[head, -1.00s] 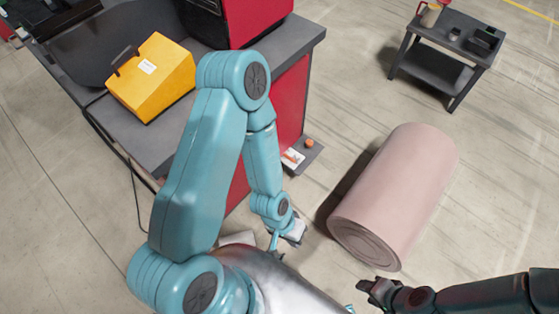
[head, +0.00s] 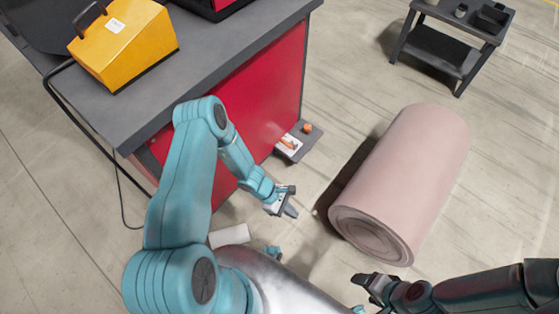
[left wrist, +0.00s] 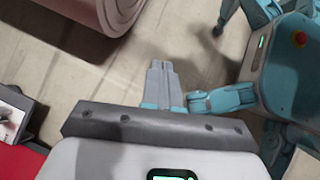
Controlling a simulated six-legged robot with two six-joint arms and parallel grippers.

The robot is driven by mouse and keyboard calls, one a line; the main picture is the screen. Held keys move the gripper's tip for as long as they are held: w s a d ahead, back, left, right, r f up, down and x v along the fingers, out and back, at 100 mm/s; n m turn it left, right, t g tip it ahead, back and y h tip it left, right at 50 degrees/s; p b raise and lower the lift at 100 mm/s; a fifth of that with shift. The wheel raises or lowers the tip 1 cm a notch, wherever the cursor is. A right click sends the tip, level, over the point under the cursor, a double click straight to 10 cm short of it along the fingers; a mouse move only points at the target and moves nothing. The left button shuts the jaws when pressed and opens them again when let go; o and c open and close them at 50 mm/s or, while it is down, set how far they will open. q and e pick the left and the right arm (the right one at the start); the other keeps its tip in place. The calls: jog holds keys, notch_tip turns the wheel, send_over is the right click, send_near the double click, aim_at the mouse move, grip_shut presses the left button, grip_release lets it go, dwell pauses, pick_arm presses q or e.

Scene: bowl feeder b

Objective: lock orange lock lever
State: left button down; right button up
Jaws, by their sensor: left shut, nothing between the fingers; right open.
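A small orange lever (head: 289,142) lies on a white plate at the side of the red cabinet, beside an orange knob (head: 307,128) on a dark ledge. Its details are too small to tell. My left gripper (head: 290,210) is shut and empty, in front of the ledge and apart from it. Its closed fingers show in the left wrist view (left wrist: 161,78), over bare floor. The white plate (left wrist: 12,116) shows partly at the left edge there; the lever is not clear in it. My right gripper (head: 364,284) is open and empty near the bottom, far from the lever.
The red cabinet (head: 265,110) has a grey worktop (head: 215,70) carrying a yellow box (head: 125,45). A large pink roll (head: 405,180) lies on the floor right of the ledge. A dark cart (head: 445,48) stands at the back right. Floor between cabinet and roll is free.

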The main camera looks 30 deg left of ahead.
aim_at(289, 144)
pick_arm(q)
jog(key=w+a+f+n+t+b, duration=0.35)
jog(key=w+a+f+n, duration=0.2)
jog(key=f, duration=0.25)
jog(key=w+a+f+n+t+y+b, duration=0.2)
jog(key=w+a+n+t+y, duration=0.1)
jog(key=a, duration=0.6)
jog(key=w+a+f+n+t+y+b, duration=0.2)
jog(key=w+a+n+t+y, duration=0.2)
jog(key=a, duration=0.5)
jog(key=shift+w+a+f+n+t, duration=0.15)
jog(key=shift+w+f+n+t, duration=0.2)
jog(key=shift+n+t, duration=0.55)
pick_arm(e)
notch_tip(289, 144, down, 10)
jog(key=shift+f, duration=0.2)
pick_arm(q)
jog(key=shift+f, duration=0.1)
pick_arm(e)
jog(key=shift+f, duration=0.1)
